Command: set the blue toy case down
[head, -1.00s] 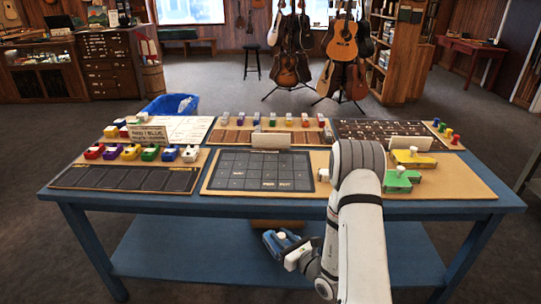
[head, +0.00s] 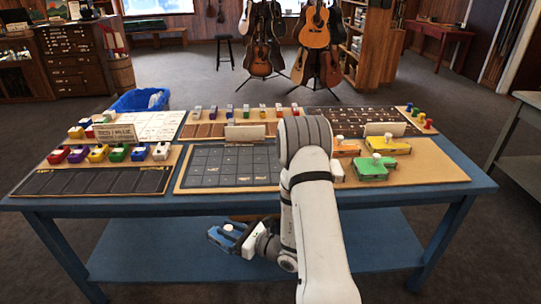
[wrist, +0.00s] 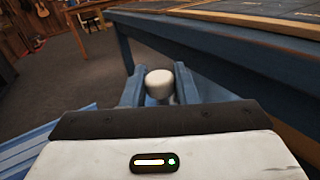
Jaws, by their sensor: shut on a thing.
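The blue toy case (head: 221,238), with a pale round knob on top, is held in my gripper (head: 245,238). It hangs below the level of the blue tabletop, at the table's near side, above the height of the lower shelf. In the wrist view the white knob (wrist: 160,84) shows between two upright blue parts, just beyond the gripper body. Much of the case is hidden there. My gripper is shut on the case. My arm crosses in front of the table's middle.
The blue table (head: 410,200) carries a dark grid board (head: 235,165), a tan board with green (head: 372,168) and yellow (head: 390,146) cases, and a row of coloured cases at left. The lower shelf (head: 150,255) looks largely clear. A blue bin (head: 140,101) stands behind.

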